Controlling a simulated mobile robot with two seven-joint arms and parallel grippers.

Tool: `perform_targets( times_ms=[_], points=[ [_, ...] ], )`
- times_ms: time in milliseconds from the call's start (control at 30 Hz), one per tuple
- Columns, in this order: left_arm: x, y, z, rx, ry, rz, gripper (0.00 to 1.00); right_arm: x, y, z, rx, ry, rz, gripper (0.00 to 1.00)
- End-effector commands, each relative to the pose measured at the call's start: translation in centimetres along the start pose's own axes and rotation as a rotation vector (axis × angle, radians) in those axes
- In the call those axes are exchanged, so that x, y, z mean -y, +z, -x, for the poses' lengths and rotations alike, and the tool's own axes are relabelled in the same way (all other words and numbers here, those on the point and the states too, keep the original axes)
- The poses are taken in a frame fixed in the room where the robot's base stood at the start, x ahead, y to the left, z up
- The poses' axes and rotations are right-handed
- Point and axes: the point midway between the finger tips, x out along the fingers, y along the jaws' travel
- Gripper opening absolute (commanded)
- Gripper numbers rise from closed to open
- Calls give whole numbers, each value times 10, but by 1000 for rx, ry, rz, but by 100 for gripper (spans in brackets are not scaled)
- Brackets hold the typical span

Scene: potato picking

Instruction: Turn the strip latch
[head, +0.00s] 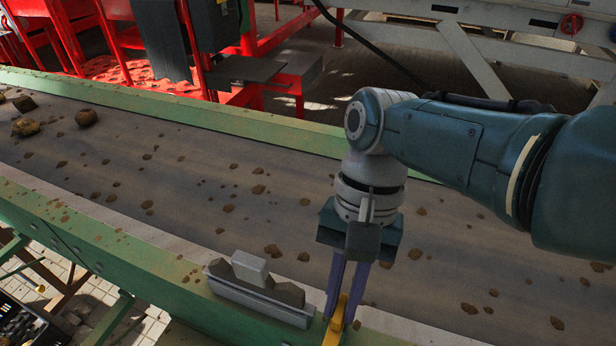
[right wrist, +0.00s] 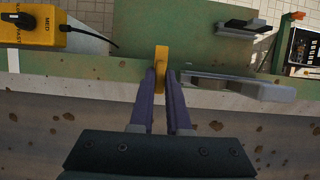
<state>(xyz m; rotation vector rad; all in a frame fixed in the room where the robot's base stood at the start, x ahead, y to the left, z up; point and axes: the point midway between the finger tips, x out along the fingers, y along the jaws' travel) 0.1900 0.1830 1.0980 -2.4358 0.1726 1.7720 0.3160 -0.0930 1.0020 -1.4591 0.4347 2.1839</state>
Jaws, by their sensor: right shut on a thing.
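The yellow latch (head: 335,332) is at the near edge of the belt, at the bottom of the head view. In the right wrist view the yellow latch (right wrist: 161,60) stands between my purple fingertips. My right gripper (head: 345,300) points down and is shut on the latch; it also shows in the right wrist view (right wrist: 161,84). A grey strip (head: 258,296) with a pale block on top lies along the green rail, just left of the latch. In the right wrist view the strip (right wrist: 240,88) extends right from beside the fingers. My left gripper is not in view.
The dark conveyor belt (head: 190,185) carries scattered soil clods, with a few potatoes (head: 86,117) at the far left. Green rails (head: 120,245) border it. A yellow control box (right wrist: 32,27) with a black knob and cable sits left in the right wrist view.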

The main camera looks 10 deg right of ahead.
Motion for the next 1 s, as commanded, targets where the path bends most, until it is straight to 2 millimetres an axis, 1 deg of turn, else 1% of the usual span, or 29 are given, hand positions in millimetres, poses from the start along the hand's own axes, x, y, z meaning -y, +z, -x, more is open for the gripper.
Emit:
perform_targets(
  times_ms=[200,233,500,767,867,1000],
  points=[
    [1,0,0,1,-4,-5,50,0,0,0,0,2,3,0],
    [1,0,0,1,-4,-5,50,0,0,0,0,2,3,16],
    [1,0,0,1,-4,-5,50,0,0,0,0,1,1,45],
    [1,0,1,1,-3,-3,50,0,0,2,-1,0,0,45],
    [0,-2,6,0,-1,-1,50,0,0,12,-3,-1,0,45],
    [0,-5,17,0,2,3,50,0,1,39,-4,-2,1,45]
  ],
)
